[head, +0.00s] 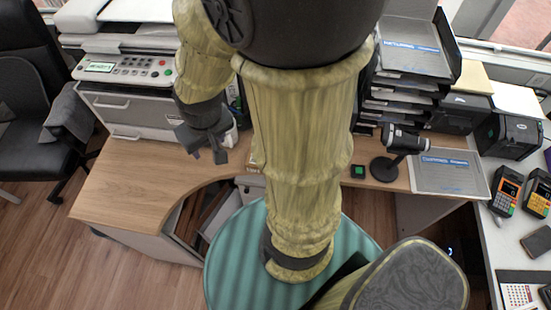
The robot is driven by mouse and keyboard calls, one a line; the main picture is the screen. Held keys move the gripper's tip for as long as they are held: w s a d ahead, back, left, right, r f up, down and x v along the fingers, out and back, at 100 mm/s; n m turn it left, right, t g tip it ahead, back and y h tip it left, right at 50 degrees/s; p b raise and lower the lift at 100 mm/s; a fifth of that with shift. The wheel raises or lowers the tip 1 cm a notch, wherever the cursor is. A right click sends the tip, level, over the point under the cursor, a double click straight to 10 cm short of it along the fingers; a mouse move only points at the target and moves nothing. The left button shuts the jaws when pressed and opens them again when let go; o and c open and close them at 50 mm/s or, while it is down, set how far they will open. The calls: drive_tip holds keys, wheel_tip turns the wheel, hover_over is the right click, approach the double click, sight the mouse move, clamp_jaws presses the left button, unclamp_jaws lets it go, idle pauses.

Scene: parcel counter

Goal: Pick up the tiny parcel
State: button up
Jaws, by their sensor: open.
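My gripper (207,151) hangs at the left of my arm in the head view, over the wooden desk in front of the printer. Its dark fingers point down, are apart, and show nothing held between them. I cannot make out a tiny parcel with certainty. A small tan edge (254,163) shows at the left side of my arm, to the right of my gripper; it is too covered to identify. My arm hides the middle of the desk.
A white object (231,133) sits close behind my gripper. Right of my arm are a green item (357,171), a black scanner on a stand (392,166), stacked trays (405,90) and card terminals (507,190). The desk's left part is clear.

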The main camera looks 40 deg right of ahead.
drive_tip(key=o, duration=0.3)
drive_tip(key=shift+w+d+f+m, duration=0.1)
drive_tip(key=shift+d+f+m, duration=0.1)
drive_tip(key=shift+m, duration=0.1)
drive_tip(key=o, duration=0.7)
drive_tip(key=f+m, duration=0.1)
drive_tip(key=m, duration=0.1)
drive_tip(key=w+d+f+m+g, duration=0.1)
drive_tip(key=f, duration=0.1)
drive_tip(key=w+d+f+m, duration=0.1)
drive_tip(key=m, duration=0.1)
drive_tip(key=shift+d+f+m+g+b, duration=0.2)
drive_tip(key=shift+m+g+b, duration=0.1)
drive_tip(key=shift+g+b, duration=0.1)
drive_tip(key=shift+c, duration=0.2)
drive_tip(key=w+d+f+m+g+h+b, duration=0.1)
drive_tip(key=d+f+m, duration=0.4)
drive_tip(key=m, duration=0.5)
drive_tip(key=w+d+f+m+g+h+b, duration=0.1)
drive_tip(key=w+d+f+m+g+h, duration=0.1)
drive_tip(key=d+f+m, duration=0.4)
drive_tip(key=w+d+m+g, duration=0.1)
drive_tip(key=w+d+m, duration=0.1)
drive_tip(key=d+m, duration=0.1)
drive_tip(key=shift+f+m, duration=0.3)
drive_tip(key=shift+m, duration=0.6)
drive_tip(key=x, duration=1.2)
drive_tip(key=shift+d+p, duration=0.15)
drive_tip(key=shift+p, duration=0.2)
drive_tip(key=shift+f, duration=0.1)
